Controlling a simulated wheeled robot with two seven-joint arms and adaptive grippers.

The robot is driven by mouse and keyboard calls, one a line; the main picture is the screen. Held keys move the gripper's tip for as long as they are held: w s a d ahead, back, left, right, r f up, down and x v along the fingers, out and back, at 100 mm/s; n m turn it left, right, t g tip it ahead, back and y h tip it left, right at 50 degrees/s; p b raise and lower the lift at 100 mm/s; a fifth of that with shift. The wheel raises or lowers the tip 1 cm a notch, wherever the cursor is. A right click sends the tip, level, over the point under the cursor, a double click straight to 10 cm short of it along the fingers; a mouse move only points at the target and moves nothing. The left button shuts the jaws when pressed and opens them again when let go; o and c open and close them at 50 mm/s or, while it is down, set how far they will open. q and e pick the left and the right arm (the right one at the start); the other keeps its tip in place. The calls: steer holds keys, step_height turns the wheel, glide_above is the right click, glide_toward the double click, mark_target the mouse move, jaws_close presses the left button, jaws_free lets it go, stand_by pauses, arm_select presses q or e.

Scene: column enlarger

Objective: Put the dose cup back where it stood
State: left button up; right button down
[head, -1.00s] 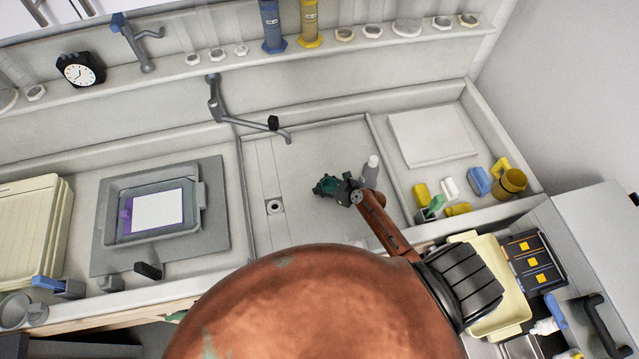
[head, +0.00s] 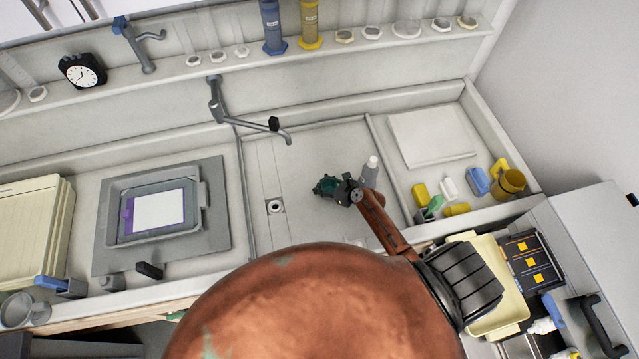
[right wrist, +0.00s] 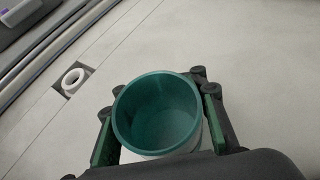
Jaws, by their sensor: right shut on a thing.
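The dose cup is a round teal cup (right wrist: 158,108), seen from above with its open mouth facing the camera in the right wrist view. It looks empty. My right gripper (right wrist: 158,127) is shut on it, with a green-padded finger on each side. A pale patch shows just below the cup; I cannot tell what it is. In the head view my right gripper (head: 337,189) is over the middle sink basin, right of the drain, and largely hides the cup (head: 323,186). The cup's height above the basin floor is unclear. My left gripper is not in view.
A drain (head: 274,206) lies left of the gripper. A pale bottle (head: 372,165) stands close behind my right arm. A faucet (head: 252,118) reaches over the basin's back. A grey tray (head: 117,238) is at left. Several coloured items stand at right. The basin's middle is mostly clear.

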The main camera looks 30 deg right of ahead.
steer(key=shift+f+b, duration=0.5)
steer(key=shift+f, duration=0.2)
stand_by(0.9)
steer(key=c, duration=1.1)
jaws_free()
steer(key=shift+p+v, duration=2.3)
steer(key=shift+v, duration=1.75)
steer(key=shift+s+r, duration=0.1)
steer(key=shift+s, duration=0.1)
steer(key=v, duration=1.1)
steer(key=shift+s+r, duration=0.15)
steer(key=shift+s, duration=0.05)
